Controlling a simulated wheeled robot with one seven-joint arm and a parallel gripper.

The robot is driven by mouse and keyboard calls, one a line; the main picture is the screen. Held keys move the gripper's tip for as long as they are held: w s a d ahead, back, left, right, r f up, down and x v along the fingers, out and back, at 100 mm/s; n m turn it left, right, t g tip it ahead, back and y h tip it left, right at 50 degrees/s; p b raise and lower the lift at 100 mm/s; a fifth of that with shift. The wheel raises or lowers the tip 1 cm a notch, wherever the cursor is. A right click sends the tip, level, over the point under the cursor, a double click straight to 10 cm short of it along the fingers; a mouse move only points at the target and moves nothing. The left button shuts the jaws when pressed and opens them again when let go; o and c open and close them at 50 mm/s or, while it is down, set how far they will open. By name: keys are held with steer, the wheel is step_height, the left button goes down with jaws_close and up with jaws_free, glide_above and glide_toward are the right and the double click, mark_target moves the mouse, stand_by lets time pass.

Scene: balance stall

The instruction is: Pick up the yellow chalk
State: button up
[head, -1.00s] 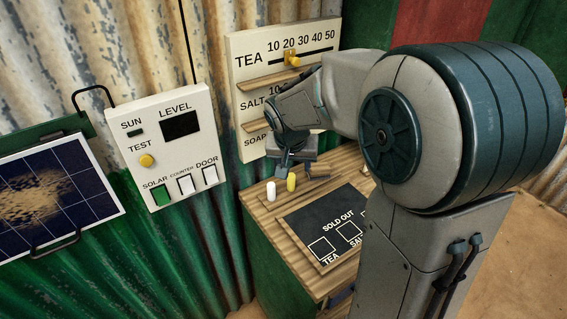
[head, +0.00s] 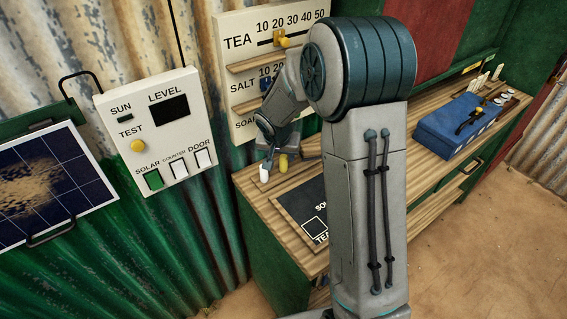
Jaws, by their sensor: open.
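The yellow chalk (head: 283,162) stands upright on the wooden counter (head: 262,208), near its back left part. A white chalk (head: 265,173) stands just left of it. My gripper (head: 275,155) is open and low over the counter, right at the chalks. Its fingers overlap the upper part of the yellow chalk in the picture. I cannot tell whether they touch it or are around it. My arm hides part of the counter.
A dark sold-out board (head: 300,208) lies in front of the chalks, partly behind my arm. The price board (head: 235,72) with sliders is on the wall behind. A blue box (head: 458,125) stands farther right on the counter. A switch panel (head: 185,150) hangs at left.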

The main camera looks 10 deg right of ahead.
mark_target(283, 158)
steer(key=shift+d+p+x, duration=0.2)
steer(key=shift+p+x, duration=0.25)
steer(key=shift+x, duration=2.05)
steer(key=shift+s, duration=0.2)
jaws_close()
